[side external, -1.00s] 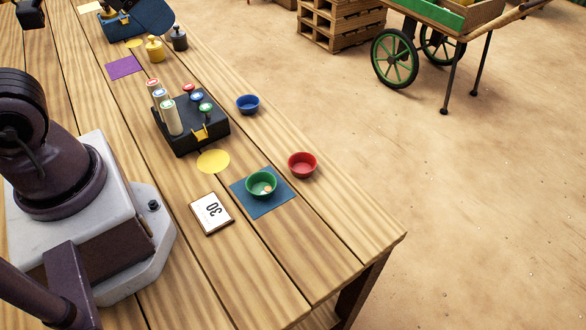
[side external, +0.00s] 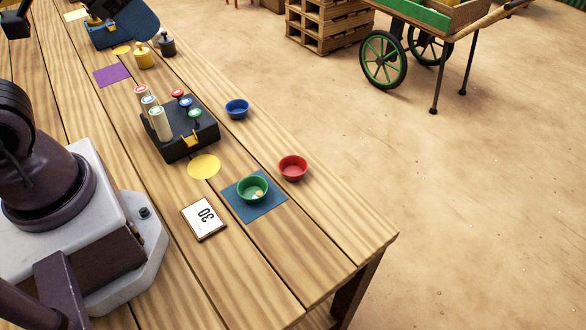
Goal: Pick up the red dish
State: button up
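The red dish (side external: 293,168) is a small round bowl. It stands upright on the wooden table near its right edge, to the right of the blue square mat, and looks empty. A blue dish (side external: 237,109) stands farther back by the same edge. My gripper's fingers cannot be made out. A dark part at the top left corner is cut off by the frame. Nothing touches the red dish.
A yellow pot (side external: 143,58) and a dark pot (side external: 167,45) stand farther back. The table's near right corner is clear.

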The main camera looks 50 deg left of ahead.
jog(key=w+d+f+g, duration=0.6)
jog(key=w+f, duration=0.4)
jog(key=w, duration=0.1)
jog(key=n+g+y, duration=0.1)
jog(key=n+y, duration=0.1)
send_over(303, 173)
jog(key=s+d, duration=0.1)
jog(key=w+d+f+x, duration=0.1)
jog(key=d+x, duration=0.1)
jog(key=x, duration=0.9)
jog(key=w+n, duration=0.3)
jog(key=w, duration=0.1)
jog(key=shift+y, duration=0.3)
jog(key=x, duration=0.7)
jog(key=shift+s+d+f, duration=0.2)
jog(key=shift+d+f, duration=0.1)
jog(key=shift+f, duration=0.1)
jog(key=shift+x, duration=2.65)
jog(key=shift+s+d, duration=0.15)
jog(key=shift+d, duration=0.05)
grip_shut()
